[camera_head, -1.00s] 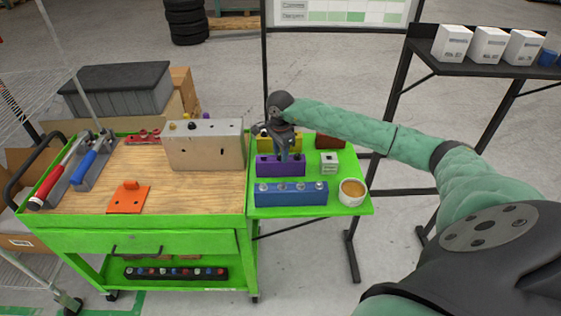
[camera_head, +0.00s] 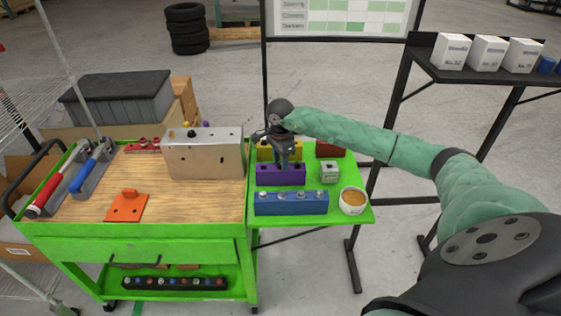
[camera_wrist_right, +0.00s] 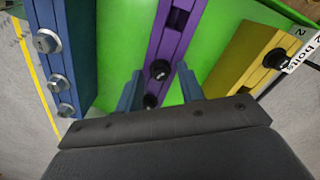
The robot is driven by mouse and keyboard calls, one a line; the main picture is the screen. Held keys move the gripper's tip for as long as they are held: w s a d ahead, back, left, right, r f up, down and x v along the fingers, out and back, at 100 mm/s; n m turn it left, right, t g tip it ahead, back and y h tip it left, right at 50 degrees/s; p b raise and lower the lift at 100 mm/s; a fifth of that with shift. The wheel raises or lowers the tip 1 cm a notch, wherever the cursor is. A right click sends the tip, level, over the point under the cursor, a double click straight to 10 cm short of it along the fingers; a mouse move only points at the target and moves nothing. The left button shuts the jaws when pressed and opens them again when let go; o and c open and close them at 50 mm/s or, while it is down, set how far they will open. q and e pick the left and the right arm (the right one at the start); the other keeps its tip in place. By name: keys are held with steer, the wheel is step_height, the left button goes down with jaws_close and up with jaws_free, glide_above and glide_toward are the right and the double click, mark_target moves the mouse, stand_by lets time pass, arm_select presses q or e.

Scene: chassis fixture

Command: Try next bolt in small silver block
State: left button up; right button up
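The small silver block (camera_head: 329,172) stands on the green side shelf, with a dark opening in its top. A purple block (camera_head: 268,176) lies to its left; in the right wrist view the purple block (camera_wrist_right: 176,40) carries a dark bolt (camera_wrist_right: 160,69) and another dark bolt (camera_wrist_right: 150,101) nearer the gripper. My right gripper (camera_head: 284,163) points down over the purple block. In the wrist view my right gripper (camera_wrist_right: 160,85) has its fingers apart on either side of the bolts, with no visible contact. My left gripper is not in view.
A blue block (camera_head: 290,204) with several silver bolts stands in front, a yellow block (camera_head: 266,151) and a red block (camera_head: 330,149) behind. A white cup (camera_head: 353,202) sits at the shelf's right corner. A large metal chassis block (camera_head: 207,158) stands left on the wooden top.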

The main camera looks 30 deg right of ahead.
mark_target(280, 164)
steer(key=shift+c, duration=0.2)
jaws_close()
step_height(280, 164, up, 8)
steer(key=p, duration=0.2)
steer(key=shift+r, duration=0.25)
stand_by(0.6)
